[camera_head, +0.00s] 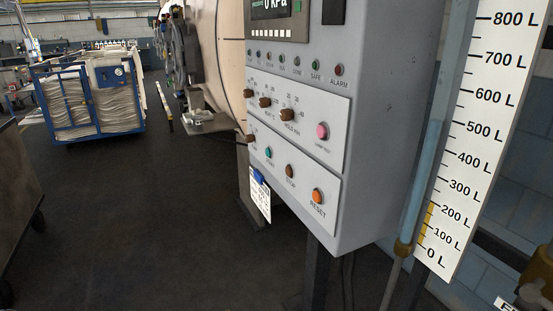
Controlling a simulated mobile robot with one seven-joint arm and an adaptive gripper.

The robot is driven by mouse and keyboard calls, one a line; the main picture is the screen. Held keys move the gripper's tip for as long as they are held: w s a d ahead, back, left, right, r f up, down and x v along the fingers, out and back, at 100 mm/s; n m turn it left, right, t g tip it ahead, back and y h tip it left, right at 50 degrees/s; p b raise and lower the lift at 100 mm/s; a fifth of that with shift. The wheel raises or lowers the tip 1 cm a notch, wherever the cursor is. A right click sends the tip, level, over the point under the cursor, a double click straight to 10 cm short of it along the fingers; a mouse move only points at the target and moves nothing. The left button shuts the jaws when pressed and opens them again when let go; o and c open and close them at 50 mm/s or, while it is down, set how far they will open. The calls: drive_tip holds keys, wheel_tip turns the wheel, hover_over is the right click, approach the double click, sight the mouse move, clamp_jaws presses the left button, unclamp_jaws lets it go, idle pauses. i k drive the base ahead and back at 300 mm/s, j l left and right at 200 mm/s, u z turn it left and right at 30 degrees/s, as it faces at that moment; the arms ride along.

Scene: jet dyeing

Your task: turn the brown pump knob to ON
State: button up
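A grey control cabinet (385,120) stands in the middle right of the view, seen at a slant. Its lower white plate carries a brown knob (250,138) at the far left end, beside a teal button (268,152), a dark brown button (290,171) and an orange RESET button (316,196). The upper plate has more brown knobs, such as one (265,102) and another (288,114), and a pink button (322,131). The lettering at the lower brown knob is too small to read, and its pointing direction is unclear. My gripper is not in view.
A litre scale (480,130) and a blue tube (432,150) stand right of the cabinet. A tag (260,195) hangs below its left edge. A blue cart (88,97) with white fabric stands at the back left. The dark floor between is mostly clear.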

sight(250, 137)
drive_tip(key=i+j+u, duration=0.25)
drive_tip(key=i, duration=0.35)
drive_tip(key=i+j+u, duration=0.2)
drive_tip(key=i, duration=0.4)
drive_tip(key=i+j+u, duration=0.25)
drive_tip(key=i, duration=0.35)
